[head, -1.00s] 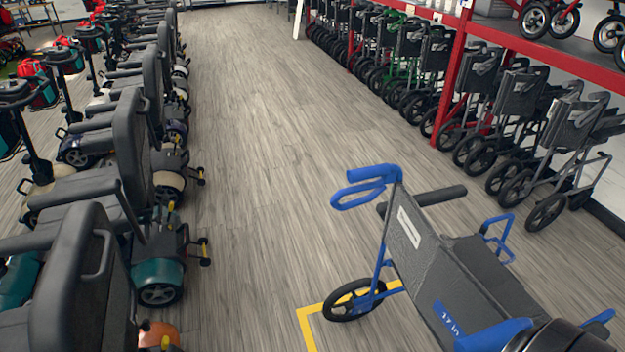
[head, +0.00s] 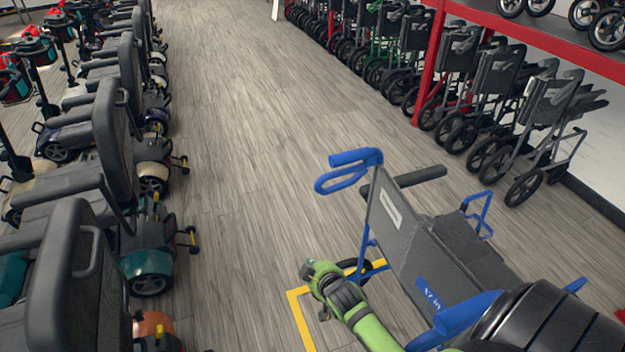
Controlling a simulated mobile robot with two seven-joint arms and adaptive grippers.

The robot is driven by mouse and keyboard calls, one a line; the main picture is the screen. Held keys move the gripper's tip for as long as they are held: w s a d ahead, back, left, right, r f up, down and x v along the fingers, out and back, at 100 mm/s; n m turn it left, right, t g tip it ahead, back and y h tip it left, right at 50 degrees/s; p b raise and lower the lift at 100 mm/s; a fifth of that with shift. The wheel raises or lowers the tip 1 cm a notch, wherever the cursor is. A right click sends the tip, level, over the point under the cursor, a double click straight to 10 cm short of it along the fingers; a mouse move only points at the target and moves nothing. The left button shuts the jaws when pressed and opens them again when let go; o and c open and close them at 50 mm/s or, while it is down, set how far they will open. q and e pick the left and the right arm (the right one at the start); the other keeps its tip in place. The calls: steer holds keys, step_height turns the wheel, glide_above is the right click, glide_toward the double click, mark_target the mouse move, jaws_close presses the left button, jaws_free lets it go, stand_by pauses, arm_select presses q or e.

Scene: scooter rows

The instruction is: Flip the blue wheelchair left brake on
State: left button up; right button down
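The blue wheelchair (head: 425,255) stands at the lower right, with a dark grey fabric back, a blue "17 in" label, blue push handles and blue frame tubes. Its small wheel (head: 374,270) is mostly hidden behind my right gripper. My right gripper (head: 318,284), on a green arm, is low in front of the wheelchair's left-hand side in the picture. Whether its fingers are open or shut is unclear, and I cannot tell if it touches the frame. I cannot make out the brake lever. My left gripper is not in view.
A row of mobility scooters (head: 105,150) lines the left side. Folded grey wheelchairs (head: 520,120) line the right, by a red shelf rack (head: 560,45). Yellow tape (head: 303,325) marks the floor near the wheelchair. The wooden aisle (head: 240,130) between is clear.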

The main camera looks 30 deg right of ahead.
steer(key=w+d+r+t+h, duration=0.1)
steer(key=w+d+r+t, duration=0.1)
steer(key=r, duration=0.8)
steer(key=w+d+r+t+h, duration=0.1)
steer(key=w+d+r, duration=0.3)
steer(key=r, duration=0.6)
steer(key=shift+w+d+t+h, duration=0.2)
steer(key=shift+w+t+h, duration=0.2)
steer(key=shift+t, duration=0.5)
steer(key=w+d+f+p, duration=0.2)
steer(key=w+d+f, duration=0.1)
steer(key=w, duration=0.4)
steer(key=shift+w+d+f, duration=0.15)
steer(key=shift+d+f, duration=0.1)
steer(key=shift+f, duration=0.65)
